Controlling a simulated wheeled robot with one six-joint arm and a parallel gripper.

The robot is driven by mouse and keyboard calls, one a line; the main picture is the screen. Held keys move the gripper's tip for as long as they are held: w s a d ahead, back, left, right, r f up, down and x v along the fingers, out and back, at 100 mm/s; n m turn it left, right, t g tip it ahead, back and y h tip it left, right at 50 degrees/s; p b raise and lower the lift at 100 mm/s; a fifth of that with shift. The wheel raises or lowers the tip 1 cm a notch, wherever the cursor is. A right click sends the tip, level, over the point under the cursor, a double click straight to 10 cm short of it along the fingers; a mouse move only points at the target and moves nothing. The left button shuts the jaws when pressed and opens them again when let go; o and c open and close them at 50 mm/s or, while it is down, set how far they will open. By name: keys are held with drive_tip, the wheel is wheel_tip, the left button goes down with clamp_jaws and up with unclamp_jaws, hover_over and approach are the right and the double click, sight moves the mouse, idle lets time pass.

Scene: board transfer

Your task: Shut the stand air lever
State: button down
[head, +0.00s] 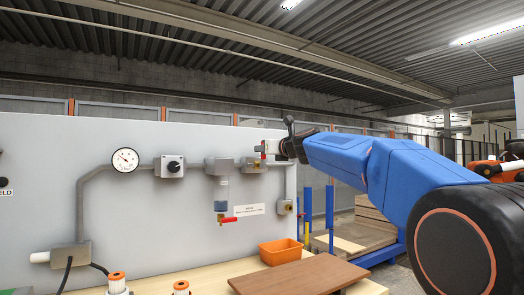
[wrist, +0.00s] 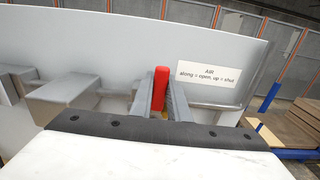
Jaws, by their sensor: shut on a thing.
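The red air lever (wrist: 159,88) shows in the wrist view, upright in the picture between the two grey fingers of my gripper (wrist: 161,92). The fingers are shut on it, one on each side. In the head view my gripper (head: 275,148) is at the upper right end of the grey panel, and only a small red bit of the lever (head: 263,156) shows beside it.
Left of my gripper are a filter bowl (head: 221,190) with another red lever (head: 228,219), a grey box with a black knob (head: 172,166) and a gauge (head: 125,160). Below are an orange bin (head: 280,251) and a brown board (head: 299,277).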

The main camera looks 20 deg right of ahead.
drive_tip(key=shift+f, duration=0.1)
idle(0.3)
drive_tip(key=c, duration=1.7)
unclamp_jaws()
drive_tip(key=v, duration=1.7)
drive_tip(key=shift+s+d, duration=0.15)
drive_tip(key=shift+s, duration=0.05)
